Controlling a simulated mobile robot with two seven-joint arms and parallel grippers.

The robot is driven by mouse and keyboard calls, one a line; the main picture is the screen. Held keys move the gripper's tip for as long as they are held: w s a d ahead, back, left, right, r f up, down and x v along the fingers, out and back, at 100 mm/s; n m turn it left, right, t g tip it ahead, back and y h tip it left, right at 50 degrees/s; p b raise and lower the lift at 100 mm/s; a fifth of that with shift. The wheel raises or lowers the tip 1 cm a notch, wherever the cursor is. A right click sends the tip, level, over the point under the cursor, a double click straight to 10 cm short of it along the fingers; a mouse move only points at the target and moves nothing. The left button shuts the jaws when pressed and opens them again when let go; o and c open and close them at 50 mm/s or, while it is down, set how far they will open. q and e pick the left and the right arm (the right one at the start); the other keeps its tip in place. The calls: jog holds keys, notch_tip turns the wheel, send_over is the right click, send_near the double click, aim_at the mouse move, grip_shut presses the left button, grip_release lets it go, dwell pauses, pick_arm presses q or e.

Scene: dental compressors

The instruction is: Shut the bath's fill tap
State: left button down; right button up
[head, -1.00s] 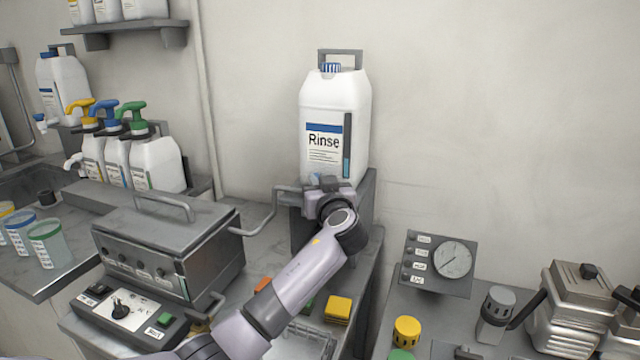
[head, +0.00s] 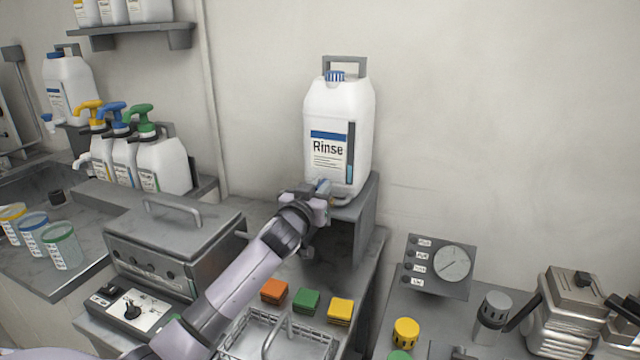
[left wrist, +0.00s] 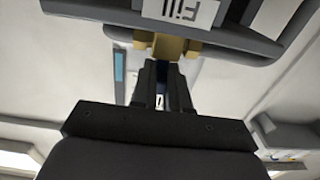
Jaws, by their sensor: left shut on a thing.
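The bath (head: 175,235) is a grey lidded box with a handle on top, left of centre in the head view. The fill tap's brass body (left wrist: 172,45) shows in the left wrist view beside a white "Fill" label (left wrist: 180,12). My left gripper (left wrist: 161,88) is shut on the tap's dark blue handle (left wrist: 161,97), mostly hidden between the fingers. In the head view my left gripper (head: 318,200) is just below the front of the white Rinse canister (head: 338,125), and a bit of blue handle (head: 323,186) shows there. My right gripper is not in view.
The canister stands on a grey stand (head: 362,225). Below my arm are orange (head: 274,291), green (head: 306,300) and yellow (head: 340,311) blocks and a wire basket (head: 270,340). A gauge panel (head: 438,266) is on the right; pump bottles (head: 160,160) stand left.

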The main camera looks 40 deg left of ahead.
pick_arm(q)
jog(key=shift+a+r, duration=0.1)
jog(key=shift+r, duration=0.25)
jog(key=c, duration=1.1)
grip_release()
jog(key=shift+f, duration=0.15)
jog(key=shift+f, duration=0.1)
jog(key=shift+b+v, duration=0.45)
jog(key=shift+v, duration=3.1)
jog(key=shift+s, duration=0.1)
